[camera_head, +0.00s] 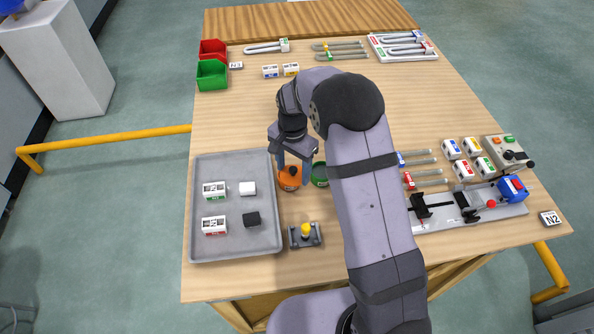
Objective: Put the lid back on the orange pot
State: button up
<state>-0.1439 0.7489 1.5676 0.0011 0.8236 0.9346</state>
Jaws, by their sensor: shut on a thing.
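The orange pot (289,183) stands on the wooden table, just right of the grey tray. My gripper (293,173) is right over it, pointing down, with its fingers on either side of a small dark knob. The knob appears to belong to the pot's lid, and my gripper is shut on it. The lid is at or very close to the pot's top. I cannot tell whether it is seated, because the fingers and the viewing angle hide the rim.
A green pot (319,174) stands close to the right, partly behind my arm. The grey tray (236,166) holds white and dark blocks. A small fixture with a yellow knob (306,231) is in front. A clamp device (470,207) stands at right. The table behind the pots is fairly clear.

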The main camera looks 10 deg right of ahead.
aim_at(289, 166)
jog(key=w, duration=0.1)
jog(key=w+r, duration=0.1)
jog(key=w, duration=0.1)
jog(key=shift+w+a+r, duration=0.3)
jog(key=shift+w, duration=0.1)
jog(key=shift+w+r, duration=0.35)
jog(key=shift+r, duration=0.1)
jog(key=shift+f, duration=0.1)
jog(key=shift+f+b, duration=1.95)
jog(key=shift+f, duration=0.25)
jog(key=shift+f+b, duration=0.4)
jog(key=shift+f, duration=0.55)
jog(key=shift+f+p, duration=0.15)
jog(key=shift+p, duration=0.15)
dwell(0.4)
